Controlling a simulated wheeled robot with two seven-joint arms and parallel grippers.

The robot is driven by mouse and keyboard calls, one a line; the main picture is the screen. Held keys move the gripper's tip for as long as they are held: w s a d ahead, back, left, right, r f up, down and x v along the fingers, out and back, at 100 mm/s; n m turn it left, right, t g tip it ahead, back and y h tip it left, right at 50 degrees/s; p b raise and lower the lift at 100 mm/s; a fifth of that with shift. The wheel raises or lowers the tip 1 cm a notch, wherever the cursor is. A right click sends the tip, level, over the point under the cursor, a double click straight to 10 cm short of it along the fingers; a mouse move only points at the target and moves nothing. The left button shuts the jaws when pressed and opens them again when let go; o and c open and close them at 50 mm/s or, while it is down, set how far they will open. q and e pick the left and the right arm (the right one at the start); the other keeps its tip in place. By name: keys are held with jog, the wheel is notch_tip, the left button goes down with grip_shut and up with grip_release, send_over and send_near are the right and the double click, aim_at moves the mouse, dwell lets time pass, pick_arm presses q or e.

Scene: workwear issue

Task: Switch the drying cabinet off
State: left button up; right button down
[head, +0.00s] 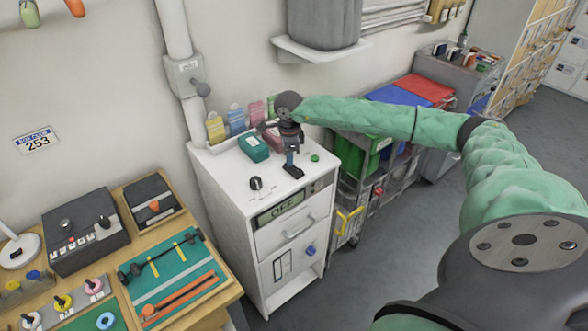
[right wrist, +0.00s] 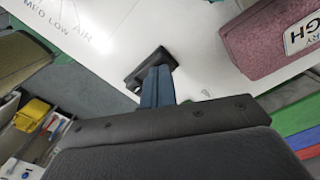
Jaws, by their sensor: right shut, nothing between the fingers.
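The white drying cabinet (head: 222,176) stands against the wall in the middle of the head view. Its front display (head: 282,207) appears to read OFF. A black knob (head: 256,184) stands on its top, towards the front left, and a small green button (head: 315,158) is at the right. My right gripper (head: 292,172) is shut and empty over the cabinet top, between knob and button and apart from both. In the right wrist view the shut fingertips (right wrist: 148,72) are over the white top, near printed MED, LOW and AIR. The knob is not visible there. My left gripper is out of view.
A teal box (head: 253,148) and a dark red box (head: 273,138) lie behind the gripper. Colored packets stand at the wall. A wire cart (head: 350,205) is right of the cabinet; a workbench with control boxes (head: 88,230) is left. The cabinet's front top is mostly clear.

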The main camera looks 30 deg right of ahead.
jog(key=shift+r+p, duration=0.6)
jog(key=shift+r, duration=2.85)
